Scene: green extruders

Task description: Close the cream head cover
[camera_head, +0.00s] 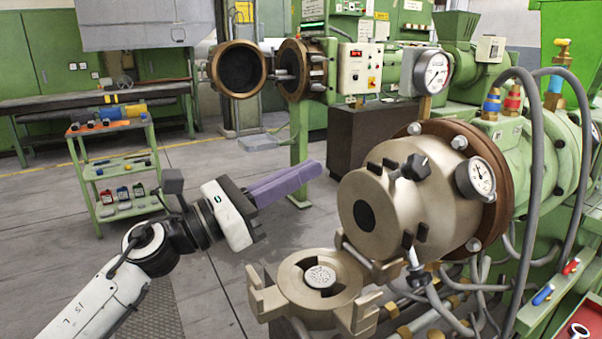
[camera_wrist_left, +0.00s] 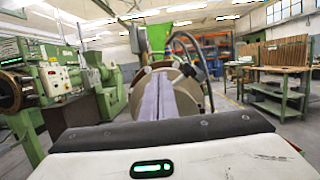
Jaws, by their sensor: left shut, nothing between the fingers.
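The cream head cover (camera_head: 288,277) is swung open in the head view. It lies roughly flat below the front of the cream extruder head (camera_head: 362,205), joined to it by a hinge at its right, with a perforated disc in its centre. My left gripper (camera_head: 314,170) is shut and empty, its long purple fingers pointing right. It is above the cover and left of the head, apart from both. In the left wrist view the shut fingers (camera_wrist_left: 167,98) partly hide a round machine part behind them. My right gripper is not in view.
Pressure gauges (camera_head: 481,177), a black knob (camera_head: 415,167) and grey hoses (camera_head: 538,150) crowd the extruder. Another extruder with an open round cover (camera_head: 238,70) stands behind. A green trolley (camera_head: 118,170) is at left. The floor between is clear.

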